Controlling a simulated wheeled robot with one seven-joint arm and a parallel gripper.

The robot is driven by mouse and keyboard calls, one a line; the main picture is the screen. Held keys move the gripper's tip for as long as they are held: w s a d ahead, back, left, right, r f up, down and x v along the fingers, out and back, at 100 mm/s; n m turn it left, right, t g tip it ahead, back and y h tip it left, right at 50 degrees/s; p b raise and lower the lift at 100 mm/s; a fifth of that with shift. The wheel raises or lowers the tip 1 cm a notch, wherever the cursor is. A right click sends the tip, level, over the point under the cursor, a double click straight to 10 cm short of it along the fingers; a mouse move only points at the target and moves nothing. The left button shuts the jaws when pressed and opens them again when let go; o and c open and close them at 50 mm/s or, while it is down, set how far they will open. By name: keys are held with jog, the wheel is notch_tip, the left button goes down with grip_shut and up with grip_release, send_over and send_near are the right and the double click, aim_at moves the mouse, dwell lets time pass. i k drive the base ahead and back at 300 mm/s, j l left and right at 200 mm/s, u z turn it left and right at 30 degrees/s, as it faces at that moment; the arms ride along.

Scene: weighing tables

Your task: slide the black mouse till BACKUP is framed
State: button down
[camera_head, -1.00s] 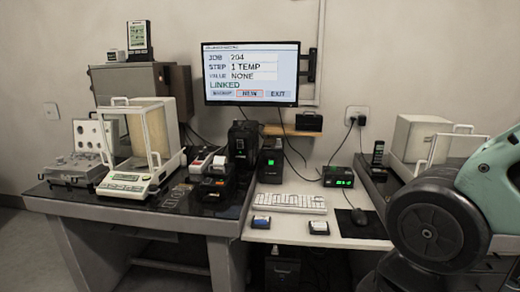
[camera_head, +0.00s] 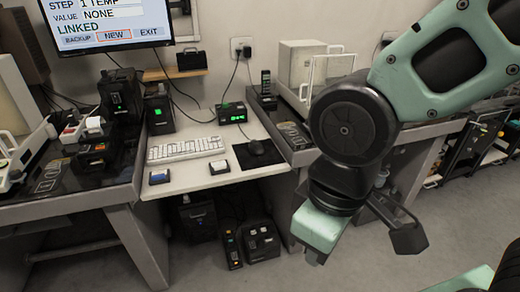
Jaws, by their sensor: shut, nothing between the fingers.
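The black mouse (camera_head: 256,147) lies on a dark mouse pad (camera_head: 270,158) at the right end of the white desk. The monitor (camera_head: 108,20) at upper left shows BACKUP, NEW and EXIT in its bottom row. The red frame is around NEW (camera_head: 114,35); BACKUP (camera_head: 78,40) to its left is unframed. My gripper (camera_head: 314,257) hangs in front of the desk's right side, lower and to the right of the mouse, apart from it. It is shut and empty; its fingertips are small and hard to make out.
A white keyboard (camera_head: 186,149) lies left of the mouse, with two small boxes (camera_head: 219,167) at the desk's front. A black device with a green display (camera_head: 231,114) stands behind. A dark table with a glass-sided balance (camera_head: 315,70) adjoins at right.

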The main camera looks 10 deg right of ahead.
aim_at(257, 148)
jog(key=i+j+z, duration=0.25)
jog(key=i+j, duration=0.25)
jog(key=i, duration=0.25)
jog(key=i+j+z, duration=0.2)
jog(key=i+j, duration=0.45)
jog(key=i, duration=0.1)
